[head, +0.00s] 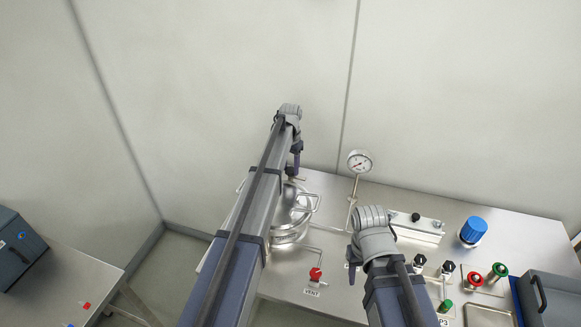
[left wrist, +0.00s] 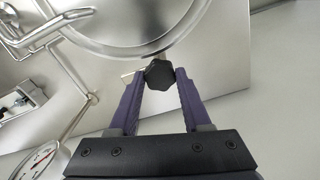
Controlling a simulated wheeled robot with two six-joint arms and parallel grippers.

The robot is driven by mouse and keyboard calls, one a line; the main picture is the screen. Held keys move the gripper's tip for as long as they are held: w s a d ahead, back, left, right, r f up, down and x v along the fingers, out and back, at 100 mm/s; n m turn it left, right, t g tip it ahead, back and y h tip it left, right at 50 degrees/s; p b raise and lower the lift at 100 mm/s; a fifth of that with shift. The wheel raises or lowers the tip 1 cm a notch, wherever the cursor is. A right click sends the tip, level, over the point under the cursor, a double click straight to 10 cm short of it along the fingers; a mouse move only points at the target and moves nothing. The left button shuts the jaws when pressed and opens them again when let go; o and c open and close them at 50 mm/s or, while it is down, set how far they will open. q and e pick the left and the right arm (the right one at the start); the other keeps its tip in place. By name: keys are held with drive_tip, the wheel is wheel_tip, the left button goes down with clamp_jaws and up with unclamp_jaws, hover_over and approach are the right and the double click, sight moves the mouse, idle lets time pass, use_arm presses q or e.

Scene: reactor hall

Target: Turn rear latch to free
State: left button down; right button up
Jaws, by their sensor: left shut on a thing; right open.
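The rear latch has a black knob (left wrist: 158,74) on a thin metal stem, beside the round rim of the steel vessel (left wrist: 125,50) in the left wrist view. My left gripper (left wrist: 160,80) is shut on this knob, with one purple finger on each side. In the head view the steel vessel (head: 290,232) stands on the bench, partly hidden by my left arm. My left gripper (head: 292,172) is at the vessel's far side, and the knob is hard to make out there. My right arm reaches over the bench; its fingers cannot be seen.
A pressure gauge (head: 359,162) stands on a thin pipe right of the vessel. A red VENT valve (head: 315,274) is in front of it. A blue cap (head: 473,230), several small knobs and a grey bin (head: 550,297) are on the right. A wall rises behind the bench.

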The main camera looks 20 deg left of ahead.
sight(291, 169)
idle(0.4)
use_arm(q)
drive_tip(key=shift+c, duration=1.8)
unclamp_jaws()
wheel_tip(291, 169, up, 8)
drive_tip(key=p, duration=0.8)
drive_tip(key=shift+f, duration=0.1)
